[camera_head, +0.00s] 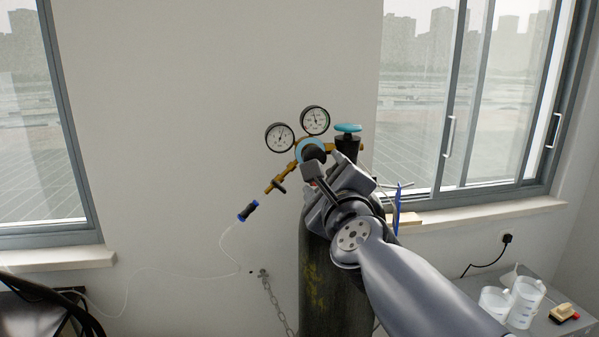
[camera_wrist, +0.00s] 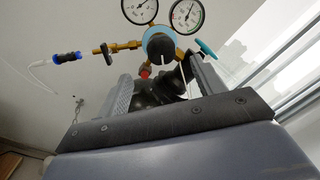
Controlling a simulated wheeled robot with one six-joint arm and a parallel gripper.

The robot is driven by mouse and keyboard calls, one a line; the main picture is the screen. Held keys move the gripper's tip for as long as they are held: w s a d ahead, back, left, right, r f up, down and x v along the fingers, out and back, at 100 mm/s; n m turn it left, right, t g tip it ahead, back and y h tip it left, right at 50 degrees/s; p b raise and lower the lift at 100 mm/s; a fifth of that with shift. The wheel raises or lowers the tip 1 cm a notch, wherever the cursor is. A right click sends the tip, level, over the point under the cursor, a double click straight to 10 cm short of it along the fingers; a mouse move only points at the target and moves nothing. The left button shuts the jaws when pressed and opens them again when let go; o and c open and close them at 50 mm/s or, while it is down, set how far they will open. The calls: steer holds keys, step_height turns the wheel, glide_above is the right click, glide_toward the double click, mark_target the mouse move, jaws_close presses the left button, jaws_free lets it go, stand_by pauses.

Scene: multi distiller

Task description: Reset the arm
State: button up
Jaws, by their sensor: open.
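My arm reaches in from the lower right of the head view, and my gripper (camera_head: 318,170) is in front of the top of a dark gas cylinder (camera_head: 335,270). In the wrist view my gripper (camera_wrist: 160,90) has its two fingers apart, with the cylinder's dark valve neck showing between and beyond them. I cannot tell whether a finger touches it. A brass regulator (camera_head: 290,168) with two round gauges (camera_head: 280,137) and a light-blue ring is at the cylinder top. A teal valve knob (camera_head: 348,128) sits to its right. My gripper and wrist hide part of the valve.
A blue-ended hose connector (camera_head: 247,211) hangs left of the cylinder on a thin clear tube. A chain (camera_head: 272,300) is fixed to the wall. A side table (camera_head: 545,325) at the lower right holds clear beakers (camera_head: 525,300). Windows flank the wall; the wall's upper left is clear.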

steer(key=shift+n, duration=0.3)
steer(key=w, duration=0.2)
steer(key=w+a, duration=0.1)
steer(key=w, duration=0.5)
steer(key=shift+w+a+r, duration=0.2)
steer(key=shift+r, duration=0.05)
steer(key=n, duration=0.6)
steer(key=shift+s+d+y, duration=0.1)
steer(key=shift+y, duration=0.2)
steer(key=n+p, duration=0.2)
steer(key=n, duration=0.2)
steer(key=shift+r+y+p, duration=0.2)
steer(key=shift+y+p, duration=0.1)
steer(key=shift+p, duration=0.05)
steer(key=n+p, duration=0.1)
steer(key=n, duration=0.2)
steer(key=n+p, duration=0.1)
steer(key=n, duration=0.2)
steer(key=n+p, duration=0.2)
steer(key=shift+f+n+g+y, duration=0.25)
steer(key=shift+n+g+y, duration=0.05)
steer(key=shift+n, duration=0.1)
